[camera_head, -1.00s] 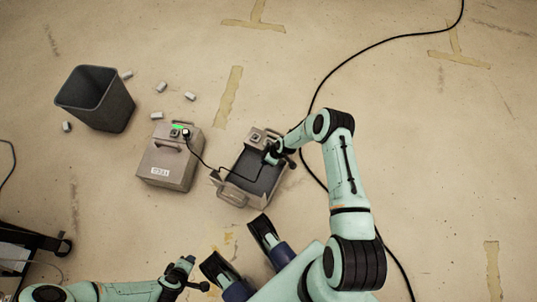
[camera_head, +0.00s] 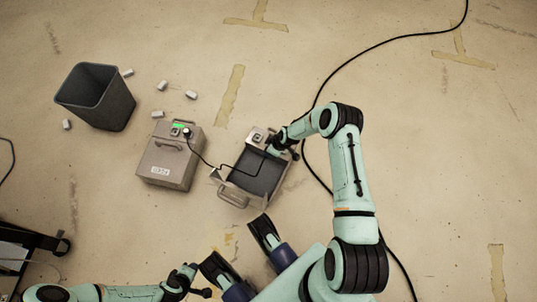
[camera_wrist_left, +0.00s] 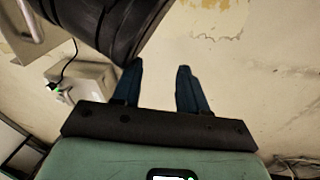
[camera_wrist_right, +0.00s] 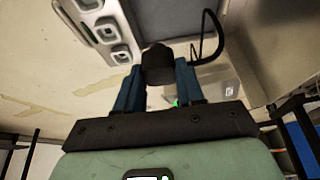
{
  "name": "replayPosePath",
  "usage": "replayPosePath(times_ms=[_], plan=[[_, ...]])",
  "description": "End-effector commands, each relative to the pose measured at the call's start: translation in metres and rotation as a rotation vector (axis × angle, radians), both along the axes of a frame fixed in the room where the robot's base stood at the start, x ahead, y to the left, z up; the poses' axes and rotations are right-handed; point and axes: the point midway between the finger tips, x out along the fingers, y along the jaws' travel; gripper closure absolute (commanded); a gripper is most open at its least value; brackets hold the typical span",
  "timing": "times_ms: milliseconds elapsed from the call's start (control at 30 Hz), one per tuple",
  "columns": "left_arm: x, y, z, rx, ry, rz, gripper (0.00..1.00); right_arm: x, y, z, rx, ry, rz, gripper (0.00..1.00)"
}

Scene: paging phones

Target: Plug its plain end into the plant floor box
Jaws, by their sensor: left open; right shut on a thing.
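My right gripper (camera_head: 274,150) is shut on a black cable plug (camera_wrist_right: 158,65), held close to the socket panel (camera_head: 257,138) of the right-hand box (camera_head: 232,196). In the right wrist view the plug stands beside that panel (camera_wrist_right: 105,28); I cannot tell whether it touches a socket. The black cable (camera_head: 206,161) runs from it to a plug (camera_head: 187,134) seated in the left-hand box (camera_head: 167,168), which has a green light and a white label too small to read. My left gripper (camera_head: 199,281) is open and empty, low over the floor at the front.
A dark bin (camera_head: 97,96) stands at the back left with several small white pieces (camera_head: 162,85) around it. A long black cable (camera_head: 345,65) crosses the floor behind my right arm. A dark cart (camera_head: 30,240) is at the left edge.

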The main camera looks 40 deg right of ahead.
Motion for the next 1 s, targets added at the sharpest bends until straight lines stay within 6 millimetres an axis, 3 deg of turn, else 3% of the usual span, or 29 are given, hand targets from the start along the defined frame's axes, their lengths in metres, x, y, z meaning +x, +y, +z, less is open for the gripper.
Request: replayPosePath(times_ms=[33,600,900,1000], plan=[[-0.002,0.002,-0.010,0.003,0.011,0.004,0.57,0.005,-0.005,-0.002,-0.003,-0.003,-0.002,0.93],[-0.068,0.010,-0.056,-0.012,0.229,0.019,0.57,0.031,-0.029,-0.002,-0.001,-0.003,-0.002,0.93],[-0.105,0.014,-0.071,-0.020,0.350,0.032,0.57,0.050,-0.048,0.000,-0.002,-0.004,-0.002,0.93],[-0.102,0.014,-0.070,-0.019,0.341,0.032,0.57,0.060,-0.057,0.000,-0.001,-0.004,-0.001,0.93]])
